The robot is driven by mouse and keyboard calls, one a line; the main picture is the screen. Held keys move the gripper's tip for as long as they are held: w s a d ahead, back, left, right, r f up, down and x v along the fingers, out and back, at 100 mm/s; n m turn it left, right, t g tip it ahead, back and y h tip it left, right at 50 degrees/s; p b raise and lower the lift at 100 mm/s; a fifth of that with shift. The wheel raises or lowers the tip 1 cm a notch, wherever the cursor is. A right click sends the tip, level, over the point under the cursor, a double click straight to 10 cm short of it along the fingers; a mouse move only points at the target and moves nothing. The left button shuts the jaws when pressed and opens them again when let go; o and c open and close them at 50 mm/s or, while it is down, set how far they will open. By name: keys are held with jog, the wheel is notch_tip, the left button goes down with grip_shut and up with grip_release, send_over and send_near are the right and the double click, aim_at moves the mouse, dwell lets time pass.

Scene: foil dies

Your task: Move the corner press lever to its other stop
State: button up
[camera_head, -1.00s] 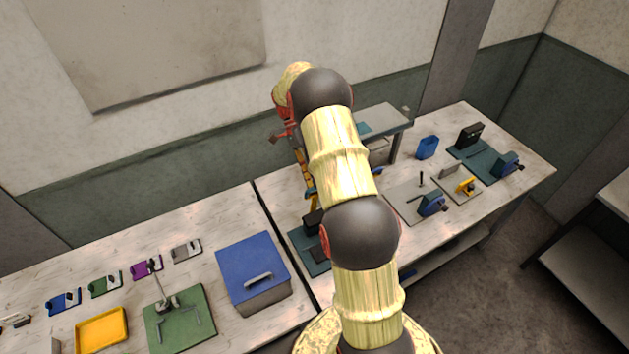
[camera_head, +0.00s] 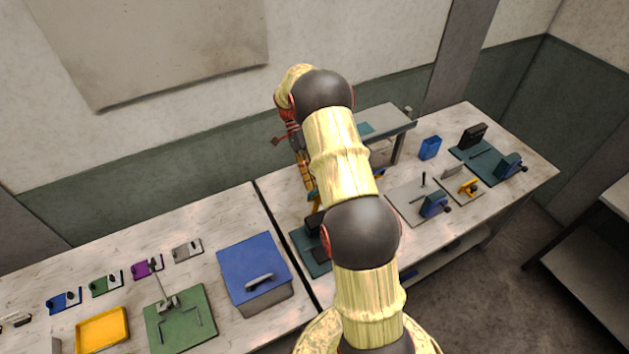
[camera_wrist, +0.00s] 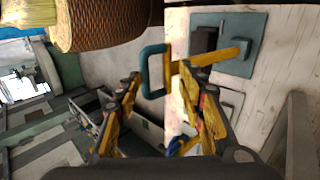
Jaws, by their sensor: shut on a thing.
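The press at my gripper has a teal base plate (camera_head: 316,264), partly hidden behind my arm in the head view; the plate (camera_wrist: 255,30) also shows in the wrist view. Its lever is a yellow bar (camera_wrist: 216,60) with a teal loop handle (camera_wrist: 154,49) at its free end. My gripper (camera_wrist: 160,78) has its yellow fingers on both sides of this handle and is shut on it. In the head view my gripper (camera_head: 313,195) is mostly hidden by my arm above the press.
A blue-lidded box (camera_head: 252,265) stands left of the press. Further left are a green plate (camera_head: 182,326) with an upright lever, a yellow tray (camera_head: 102,331) and several small coloured holders. Right of my arm are a grey fixture (camera_head: 408,207) and a blue bin (camera_head: 430,148).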

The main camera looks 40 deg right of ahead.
jog(key=shift+w+f, duration=0.1)
jog(key=v, duration=1.2)
dwell(0.5)
